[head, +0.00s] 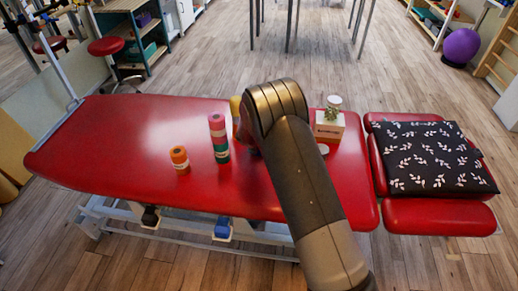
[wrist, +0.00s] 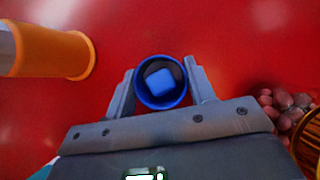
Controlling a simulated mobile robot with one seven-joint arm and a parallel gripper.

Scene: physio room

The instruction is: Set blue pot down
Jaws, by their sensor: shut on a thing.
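The blue pot (wrist: 141,92) shows in the wrist view, seen from above as a round rim with a lighter blue block-like shape inside. My gripper (wrist: 161,76) is shut on it, one finger at each side. Below it is the red padded top of the treatment table (head: 115,130). I cannot tell whether the pot touches the red surface. In the head view my arm hides the gripper and the pot.
An orange cylinder (wrist: 45,50) lies left of the pot in the wrist view; reddish lumps (wrist: 282,108) are at right. On the table, the head view shows an orange roll (head: 180,160), a pink-and-green stack (head: 218,140) and a box (head: 330,128). The table's left part is clear.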

